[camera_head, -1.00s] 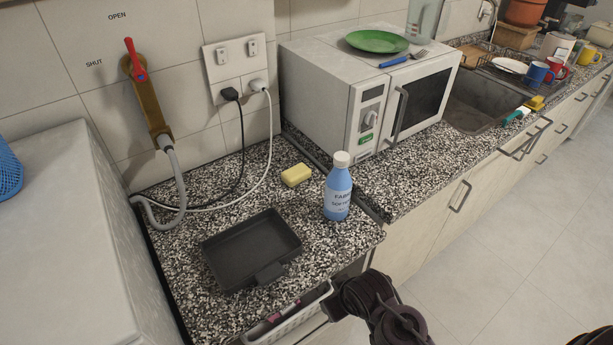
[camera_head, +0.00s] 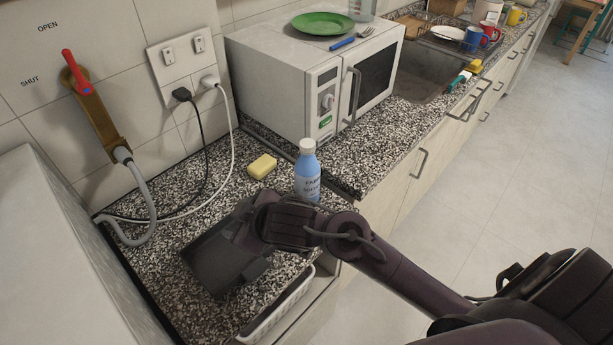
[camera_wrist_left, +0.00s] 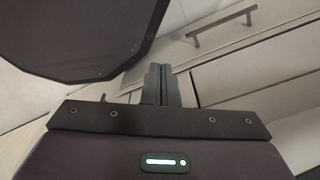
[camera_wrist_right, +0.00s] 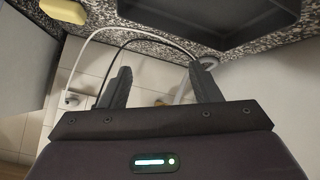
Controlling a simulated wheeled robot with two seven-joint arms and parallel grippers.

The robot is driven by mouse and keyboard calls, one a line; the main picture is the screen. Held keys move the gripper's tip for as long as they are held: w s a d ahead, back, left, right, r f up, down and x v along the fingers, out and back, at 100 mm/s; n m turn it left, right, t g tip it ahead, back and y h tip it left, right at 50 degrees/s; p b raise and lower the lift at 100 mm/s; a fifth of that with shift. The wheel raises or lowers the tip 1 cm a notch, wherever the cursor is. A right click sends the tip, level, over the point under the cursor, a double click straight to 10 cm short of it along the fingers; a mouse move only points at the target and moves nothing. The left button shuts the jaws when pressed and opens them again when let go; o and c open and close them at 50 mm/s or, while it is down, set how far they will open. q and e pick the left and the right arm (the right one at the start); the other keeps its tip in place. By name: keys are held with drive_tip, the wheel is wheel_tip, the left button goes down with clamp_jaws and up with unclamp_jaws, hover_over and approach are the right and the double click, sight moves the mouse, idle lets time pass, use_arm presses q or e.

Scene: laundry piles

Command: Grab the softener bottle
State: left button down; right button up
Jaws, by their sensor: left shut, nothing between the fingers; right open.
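The softener bottle (camera_head: 307,180), light blue with a white cap, stands upright on the speckled counter in front of the microwave. The arm of my right gripper crosses just in front of its base. My right gripper (camera_head: 240,222) is left of the bottle, above the dark tray, and not touching the bottle. In the right wrist view its fingers (camera_wrist_right: 160,85) are apart with nothing between them, and no bottle shows there. My left gripper (camera_wrist_left: 162,82) appears only in its wrist view, its fingers together and empty, facing pale cabinet fronts.
A yellow sponge (camera_head: 262,166) lies left of the bottle. The dark tray (camera_head: 205,262) is partly covered by my right gripper. The microwave (camera_head: 290,80) stands behind the bottle. Cables and a grey hose (camera_head: 140,190) run along the wall. An open drawer basket (camera_head: 275,312) sticks out below the counter.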

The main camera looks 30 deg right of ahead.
drive_tip(key=w+a+r+n+y, duration=0.1)
drive_tip(key=w+a+n+y, duration=0.1)
drive_tip(key=w+n, duration=0.25)
drive_tip(key=m+g, duration=0.3)
drive_tip(key=g, duration=0.3)
approach(309, 143)
drive_tip(key=shift+n+h, duration=0.25)
drive_tip(key=shift+h, duration=0.15)
drive_tip(key=x, duration=0.5)
drive_tip(key=shift+w+a+r, duration=0.1)
drive_tip(key=shift+w, duration=0.2)
drive_tip(key=p+x, duration=0.1)
drive_tip(key=x, duration=0.1)
drive_tip(key=p+x, duration=0.1)
drive_tip(key=x, duration=0.1)
drive_tip(key=p+x, duration=0.1)
drive_tip(key=x, duration=0.2)
drive_tip(key=shift+s+a, duration=0.25)
drive_tip(key=shift+s, duration=0.1)
drive_tip(key=shift+w+f, duration=0.15)
drive_tip(key=shift+f, duration=0.15)
clamp_jaws()
drive_tip(key=shift+r, duration=0.15)
